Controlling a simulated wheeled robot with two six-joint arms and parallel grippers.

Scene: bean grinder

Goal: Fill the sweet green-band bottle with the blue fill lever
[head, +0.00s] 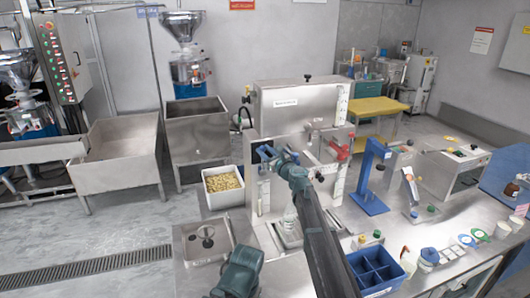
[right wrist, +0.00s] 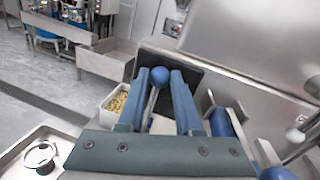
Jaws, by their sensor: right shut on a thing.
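My right gripper (head: 271,156) is at the front of the steel filling machine (head: 290,100). In the right wrist view its two fingers (right wrist: 162,85) stand on either side of a round blue knob on the blue fill lever (right wrist: 159,75), and it is shut on this. A small pale bottle (head: 290,221) stands upright low in the machine, below my gripper; its band colour is too small to tell. My right forearm hides part of the machine front. A teal part of my own body shows at the bottom, but no left gripper jaws show.
A red lever (head: 340,148) is on the machine's right side. A white bin of beans (head: 223,187) stands to the left. A blue stand (head: 371,178), a blue divided crate (head: 375,270) and several small jars and lids crowd the steel table's right side.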

